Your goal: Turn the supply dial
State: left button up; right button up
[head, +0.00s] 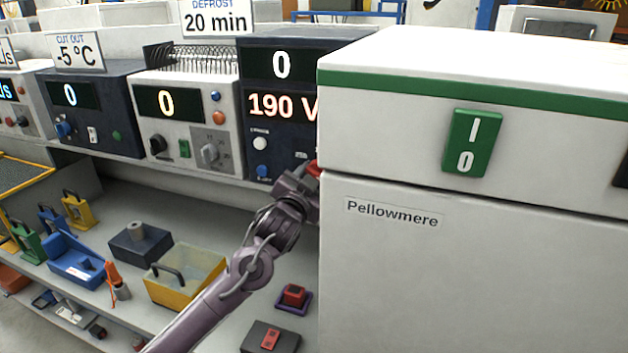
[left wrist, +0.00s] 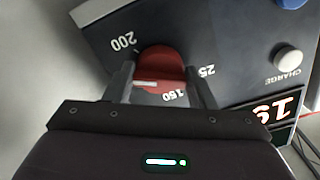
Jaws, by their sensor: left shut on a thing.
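The supply dial is a red knob (left wrist: 160,62) on a dark panel (left wrist: 225,50), with a scale marked 150 and 200 beside it in the left wrist view. My left gripper (left wrist: 162,82) is shut on it, one finger on each side. In the head view a sliver of the red dial (head: 315,168) shows at the white cabinet's edge, and my left gripper (head: 308,185) reaches up to it, its fingertips hidden. The panel's display (head: 282,106) reads 190 V, with a 0 display (head: 281,66) above it. My right gripper is not in view.
A large white Pellowmere cabinet (head: 470,270) with a green rocker switch (head: 472,142) stands close on the right and hides part of the panel. Other control units (head: 187,115) line the shelf to the left.

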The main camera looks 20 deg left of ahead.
pick_arm(q)
jog(key=shift+m, duration=0.3)
jog(key=o, duration=1)
jog(key=shift+c, duration=0.2)
jog(key=s+b, duration=0.3)
jog(key=s, duration=0.4)
jog(key=shift+s+a, duration=0.15)
jog(key=shift+s, duration=0.25)
